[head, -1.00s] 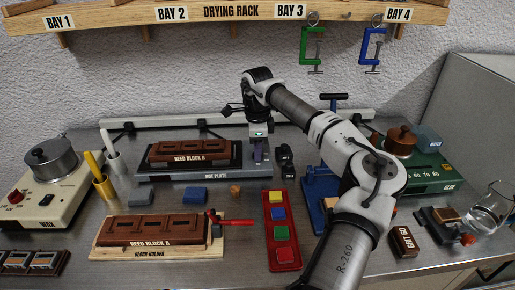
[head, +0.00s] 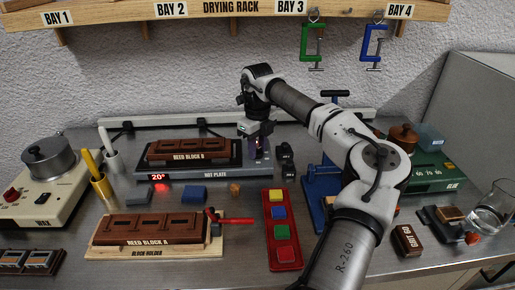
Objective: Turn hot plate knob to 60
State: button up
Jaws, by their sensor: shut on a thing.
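The hot plate (head: 190,174) is a low dark unit on the bench, left of centre, with a "HOT PLATE" label on its front. A small red display (head: 158,177) at its front left reads 20°. Reed block B (head: 189,150), brown, lies on top of it. My gripper (head: 258,154) points down at the right end of the hot plate, shut on the knob there. The fingers and wrist hide the knob, so its pointer and scale cannot be read.
Two black items (head: 287,162) stand just right of the hot plate. A red tray (head: 283,251) of coloured blocks, a blue block (head: 194,194) and reed block A (head: 154,228) lie in front. Green and blue clamps hang above.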

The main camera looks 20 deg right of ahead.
aim_at(258, 149)
jog(key=m+b, duration=0.1)
jog(key=m, duration=0.6)
jog(key=m+b, duration=0.1)
jog(key=m, duration=0.3)
jog(key=shift+m+b, duration=0.4)
jog(key=shift+m, duration=1.4)
jog(key=o, duration=1)
jog(key=shift+r, duration=0.1)
notch_tip(258, 149, up, 14)
jog(key=shift+f+b, duration=0.1)
jog(key=shift+b, duration=0.4)
